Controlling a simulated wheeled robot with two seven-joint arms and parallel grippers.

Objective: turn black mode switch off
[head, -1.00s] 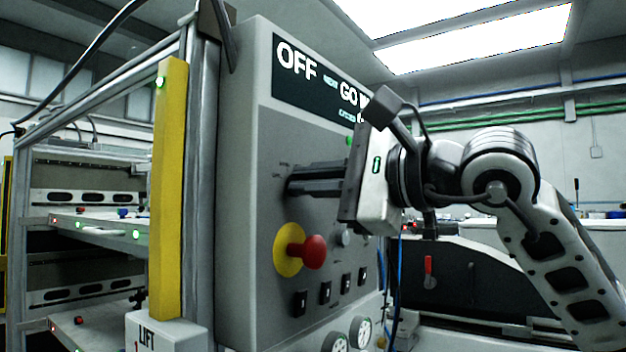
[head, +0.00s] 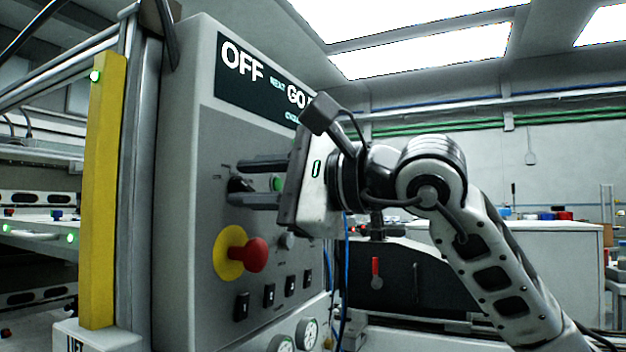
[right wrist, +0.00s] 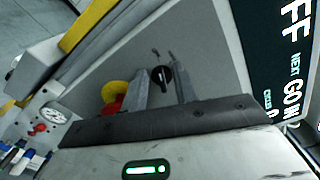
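The black mode switch (head: 240,185) sits on the grey control panel (head: 195,130), left of a green button. My right gripper (head: 240,183) is open in front of the panel, one finger above the switch and one below it. In the right wrist view the black switch knob (right wrist: 162,77) shows between the two spread fingers (right wrist: 160,82), with a gap on each side. The display (head: 262,80) at the top of the panel reads OFF, with NEXT and GO lettering partly hidden by my right gripper. My left gripper is not in view.
A red emergency button (head: 256,254) on a yellow disc sticks out below the switch. Several small black switches (head: 269,295) and round gauges (head: 307,332) sit lower on the panel. A yellow post (head: 102,190) and a shelf rack stand to the left.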

